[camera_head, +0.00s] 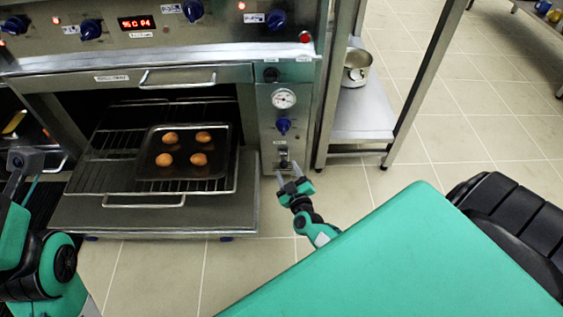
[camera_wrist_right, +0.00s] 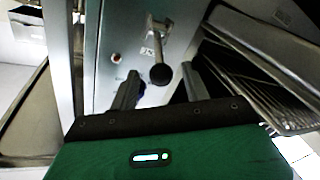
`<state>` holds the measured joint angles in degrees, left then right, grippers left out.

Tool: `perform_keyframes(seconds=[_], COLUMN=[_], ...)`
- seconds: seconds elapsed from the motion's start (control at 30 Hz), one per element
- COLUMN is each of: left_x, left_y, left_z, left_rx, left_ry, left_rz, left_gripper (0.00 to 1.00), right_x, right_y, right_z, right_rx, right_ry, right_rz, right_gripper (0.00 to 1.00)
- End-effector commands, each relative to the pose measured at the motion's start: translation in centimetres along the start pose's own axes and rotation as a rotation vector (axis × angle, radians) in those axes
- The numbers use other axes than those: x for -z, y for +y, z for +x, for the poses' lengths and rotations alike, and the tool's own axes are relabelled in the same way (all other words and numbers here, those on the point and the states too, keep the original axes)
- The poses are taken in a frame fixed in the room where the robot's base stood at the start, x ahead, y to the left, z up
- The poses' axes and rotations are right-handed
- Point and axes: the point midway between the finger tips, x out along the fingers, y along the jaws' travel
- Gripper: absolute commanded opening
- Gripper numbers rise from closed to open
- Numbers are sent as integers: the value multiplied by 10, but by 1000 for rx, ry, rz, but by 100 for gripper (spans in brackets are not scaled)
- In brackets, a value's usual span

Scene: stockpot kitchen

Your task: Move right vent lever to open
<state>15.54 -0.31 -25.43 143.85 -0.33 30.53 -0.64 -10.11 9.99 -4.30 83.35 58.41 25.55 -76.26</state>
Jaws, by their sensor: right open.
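The vent lever (camera_head: 284,163) is low on the oven's right-hand control panel, below a blue knob and a round gauge. In the right wrist view it shows as a metal stem with a black ball end (camera_wrist_right: 161,74). My right gripper (camera_head: 289,174) is open just in front of the lever. In the wrist view its two fingers stand on either side of the black ball, and I cannot tell whether they touch it. My left arm is at the left edge, where part of the left gripper (camera_head: 22,168) shows; its finger state is unclear.
The oven (camera_head: 155,215) is open, with a rack and a dark tray (camera_head: 160,184) of several round buns pulled out left of the lever. A steel stand (camera_head: 362,115) with a pot (camera_head: 356,66) is to the right. Tiled floor is free in front.

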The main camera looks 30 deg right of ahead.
Motion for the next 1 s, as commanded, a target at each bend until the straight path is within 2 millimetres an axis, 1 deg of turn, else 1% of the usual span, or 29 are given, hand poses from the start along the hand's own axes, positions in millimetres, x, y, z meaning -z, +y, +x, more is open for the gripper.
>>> perform_keyframes(seconds=[0.03,0.1,0.2,0.33,0.5,0.77,0.8,0.87,0.9,0.97,1.0], left_x=[2,2,3,4,4,4,4,4,4,4,4], left_y=[0,-1,-2,-3,-4,-4,-4,-4,-4,-4,-4], left_z=[-3,-1,2,5,8,9,9,9,9,9,9], left_rx=[3,7,12,17,20,21,21,21,21,21,21], left_ry=[13,22,35,46,51,50,51,51,51,51,51], left_rz=[0,1,1,1,0,0,0,0,0,0,0], left_gripper=[58,58,58,58,58,58,58,58,58,58,58], right_x=[-4,-4,-2,-2,-1,0,0,0,0,0,0], right_y=[-2,-2,-1,-1,0,0,0,0,0,0,0], right_z=[13,26,43,58,66,66,66,66,66,66,66], right_rx=[-1,-2,-1,1,1,1,1,1,1,1,1], right_ry=[3,2,3,1,0,0,0,0,0,0,0], right_rz=[1,1,1,0,0,0,0,0,0,0,0], right_gripper=[48,48,48,48,48,48,40,29,21,9,1])
